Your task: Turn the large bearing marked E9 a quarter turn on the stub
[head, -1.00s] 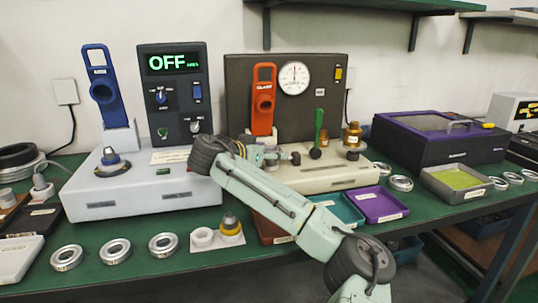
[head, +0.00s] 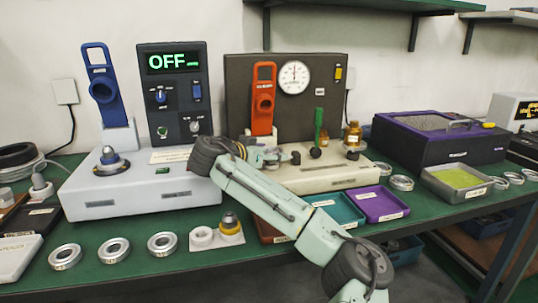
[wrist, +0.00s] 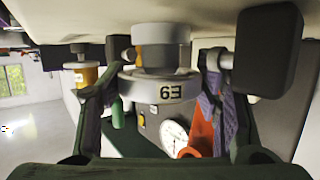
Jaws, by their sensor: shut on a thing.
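The large bearing marked E9 (wrist: 133,88) is a metal ring with a white label, seen in the middle of the wrist view, where the scene appears upside down. It sits around the grey stub (wrist: 160,57) of the dial-gauge machine. My gripper (wrist: 157,95) has one finger on each side of the ring and is shut on it. In the head view my gripper (head: 270,157) is at the front of the dial-gauge machine (head: 330,178). There my arm and gripper mostly hide the bearing and stub, and I cannot make out the label.
A dark knob (wrist: 268,52) is close beside the right finger in the wrist view. A green lever (head: 319,128) and brass weights (head: 353,136) stand right of my gripper. A red holder (head: 263,98) is behind it. Teal (head: 340,210) and purple (head: 381,204) trays lie in front.

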